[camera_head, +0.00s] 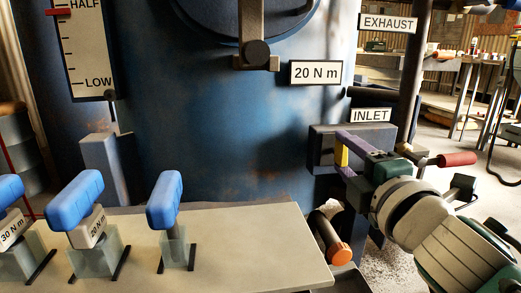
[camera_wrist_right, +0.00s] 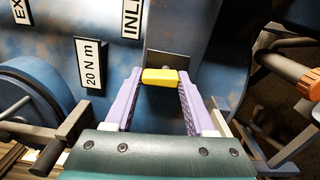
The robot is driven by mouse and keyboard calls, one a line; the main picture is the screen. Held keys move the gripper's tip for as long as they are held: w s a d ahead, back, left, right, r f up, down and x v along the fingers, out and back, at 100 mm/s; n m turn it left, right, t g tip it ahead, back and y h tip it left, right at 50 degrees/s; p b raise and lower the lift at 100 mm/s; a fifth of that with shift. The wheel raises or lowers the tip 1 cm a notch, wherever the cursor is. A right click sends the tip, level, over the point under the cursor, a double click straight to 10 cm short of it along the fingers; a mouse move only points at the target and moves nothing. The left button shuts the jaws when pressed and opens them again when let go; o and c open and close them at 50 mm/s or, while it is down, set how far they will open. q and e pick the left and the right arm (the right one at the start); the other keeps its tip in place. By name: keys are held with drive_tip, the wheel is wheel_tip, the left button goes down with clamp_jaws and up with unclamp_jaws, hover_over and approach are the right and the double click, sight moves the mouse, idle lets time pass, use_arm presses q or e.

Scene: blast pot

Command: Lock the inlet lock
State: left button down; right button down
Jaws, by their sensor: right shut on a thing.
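The inlet lock shows as a small yellow piece (camera_head: 341,156) at the grey box (camera_head: 322,142) below the INLET sign (camera_head: 370,115). My right gripper (camera_head: 344,154) reaches in from the right. Its purple fingers are shut on the yellow piece. In the right wrist view, the yellow piece (camera_wrist_right: 165,77) sits between the fingertips (camera_wrist_right: 160,80), in front of a grey plate (camera_wrist_right: 166,60). The fingers and the piece hide part of the plate. My left gripper is not in view.
A red handle (camera_head: 457,159) sticks out behind my right wrist. Several blue-handled tools (camera_head: 75,195) stand on the table's left side. The blue tank (camera_head: 220,130) fills the middle.

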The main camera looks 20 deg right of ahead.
drive_tip(key=shift+m, duration=0.5)
drive_tip(key=shift+c, duration=1.2)
unclamp_jaws()
drive_tip(key=shift+s, duration=0.1)
drive_tip(key=shift+s+a, duration=0.1)
drive_tip(key=shift+s, duration=0.2)
drive_tip(key=p+v, duration=0.1)
drive_tip(key=v, duration=0.8)
